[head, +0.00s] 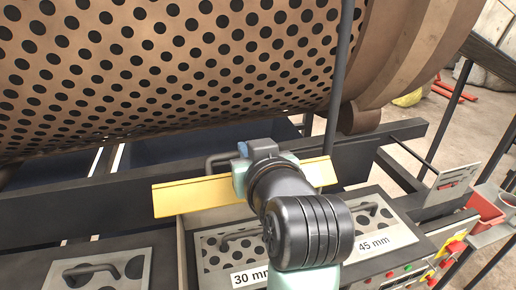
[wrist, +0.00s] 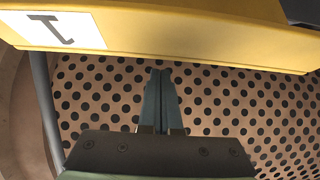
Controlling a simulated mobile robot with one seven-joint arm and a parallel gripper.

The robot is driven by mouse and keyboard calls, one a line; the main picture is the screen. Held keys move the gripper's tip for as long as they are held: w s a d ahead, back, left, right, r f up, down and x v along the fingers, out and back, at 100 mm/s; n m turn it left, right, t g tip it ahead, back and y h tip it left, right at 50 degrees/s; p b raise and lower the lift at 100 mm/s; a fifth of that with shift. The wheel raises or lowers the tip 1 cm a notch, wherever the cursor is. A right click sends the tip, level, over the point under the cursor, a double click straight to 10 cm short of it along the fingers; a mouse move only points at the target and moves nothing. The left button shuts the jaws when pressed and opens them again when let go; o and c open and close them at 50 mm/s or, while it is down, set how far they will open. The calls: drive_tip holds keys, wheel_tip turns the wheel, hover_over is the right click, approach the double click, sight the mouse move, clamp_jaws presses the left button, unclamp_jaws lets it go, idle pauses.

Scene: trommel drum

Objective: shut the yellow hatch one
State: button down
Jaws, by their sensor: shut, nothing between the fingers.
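The yellow hatch (head: 190,195) shows in the head view as a long yellow strip above the back of a grey bin, below the drum. My arm covers its middle. Its exact tilt is hard to tell. In the wrist view the yellow hatch (wrist: 210,38) spans the top, with a white label bearing a dark "1" mark at the left. My gripper (wrist: 161,75) is shut and empty, its fingers together and pointing toward the perforated drum, just below the hatch edge in that picture. Whether it touches the hatch is unclear. In the head view my arm hides the fingertips.
The perforated drum (head: 190,60) fills the top. Perforated plates with handles lie below, with labels reading 30 mm and 45 mm (head: 374,243). A dark frame rail (head: 395,132) runs behind the hatch. A control panel (head: 405,270) and red bin (head: 485,208) stand at the right.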

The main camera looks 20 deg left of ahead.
drive_tip(key=shift+s+d+f+p, duration=0.25)
drive_tip(key=shift+s+d+f, duration=0.1)
drive_tip(key=shift+s, duration=0.2)
drive_tip(key=shift+s+d+f+p, duration=0.25)
drive_tip(key=shift+s+d+f, duration=0.1)
drive_tip(key=shift+s, duration=0.15)
